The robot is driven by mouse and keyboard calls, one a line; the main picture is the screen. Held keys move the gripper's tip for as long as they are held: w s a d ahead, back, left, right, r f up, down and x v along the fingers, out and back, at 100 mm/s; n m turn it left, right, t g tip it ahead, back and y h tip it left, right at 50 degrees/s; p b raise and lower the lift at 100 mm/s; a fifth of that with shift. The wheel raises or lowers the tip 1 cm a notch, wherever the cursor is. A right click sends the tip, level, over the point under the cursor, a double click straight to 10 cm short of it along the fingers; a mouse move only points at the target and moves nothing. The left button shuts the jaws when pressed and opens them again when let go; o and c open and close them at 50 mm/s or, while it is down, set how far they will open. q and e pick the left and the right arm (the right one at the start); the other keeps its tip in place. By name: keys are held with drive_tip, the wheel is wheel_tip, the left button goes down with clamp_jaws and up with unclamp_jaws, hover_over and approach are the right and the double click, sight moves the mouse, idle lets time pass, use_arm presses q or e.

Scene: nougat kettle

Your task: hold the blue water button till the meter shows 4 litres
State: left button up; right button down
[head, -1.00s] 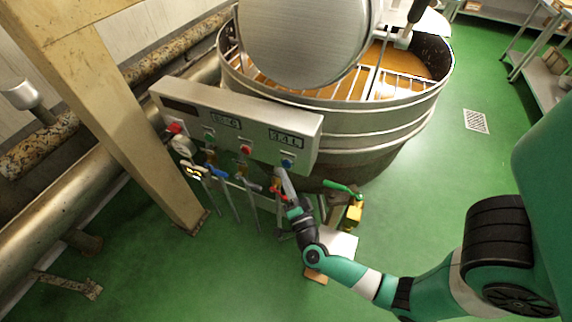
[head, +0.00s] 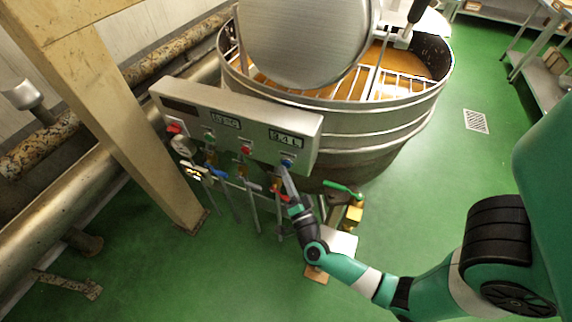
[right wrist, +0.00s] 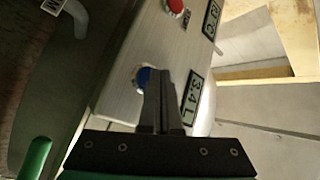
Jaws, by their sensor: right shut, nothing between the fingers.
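The blue water button (head: 287,162) is at the right end of the grey control panel (head: 235,120); it also shows in the right wrist view (right wrist: 141,77), partly behind my fingers. My right gripper (head: 285,170) is shut and empty, its fingertips at the button and seemingly touching it. In the right wrist view the fingers (right wrist: 163,78) overlap the button's edge. The litre meter (head: 286,139) is just above the button; in the right wrist view the meter (right wrist: 193,97) seems to read 3.4 L, the first digit being hard to read. My left gripper is out of view.
A red button (head: 246,149) and a second display (head: 225,121) sit further left on the panel. The large kettle (head: 395,115) stands behind. Green floor is open at right.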

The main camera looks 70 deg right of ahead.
drive_tip(key=shift+d, duration=0.5)
idle(2.3)
drive_tip(key=shift+a+p, duration=0.35)
drive_tip(key=shift+a, duration=0.5)
drive_tip(key=a, duration=0.1)
drive_tip(key=a+p, duration=0.1)
drive_tip(key=a, duration=0.3)
drive_tip(key=shift+w, duration=0.3)
idle(0.5)
